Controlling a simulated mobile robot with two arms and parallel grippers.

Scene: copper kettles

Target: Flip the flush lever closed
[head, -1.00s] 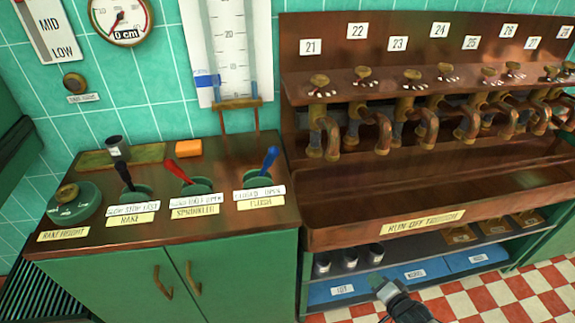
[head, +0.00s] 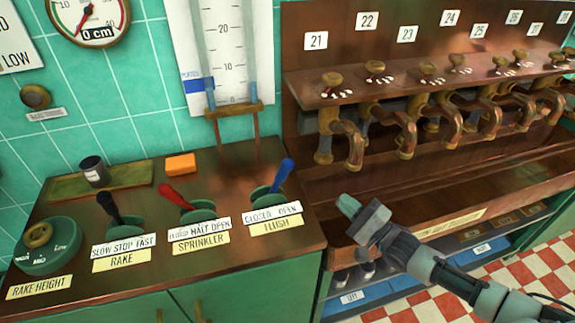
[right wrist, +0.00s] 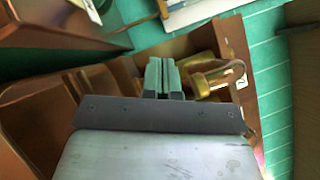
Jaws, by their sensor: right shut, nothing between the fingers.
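The flush lever (head: 283,174) has a blue handle on a dark green round base at the right end of the copper counter (head: 240,262). Its handle leans up and to the right, toward the OPEN side of its "CLOSED OPEN" plate (head: 272,213). A yellow FLUSH label (head: 276,226) sits below. My right gripper (head: 348,205) is shut and empty, to the right of the lever and apart from it, in front of the trough. Its closed green fingers (right wrist: 162,78) also show in the right wrist view. My left gripper is in no view.
The red sprinkler lever (head: 176,196) and black rake lever (head: 115,208) stand left of the flush lever. An orange block (head: 180,164) and dark cup (head: 95,171) sit behind them. The trough (head: 330,222) and copper taps (head: 347,145) are on the right.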

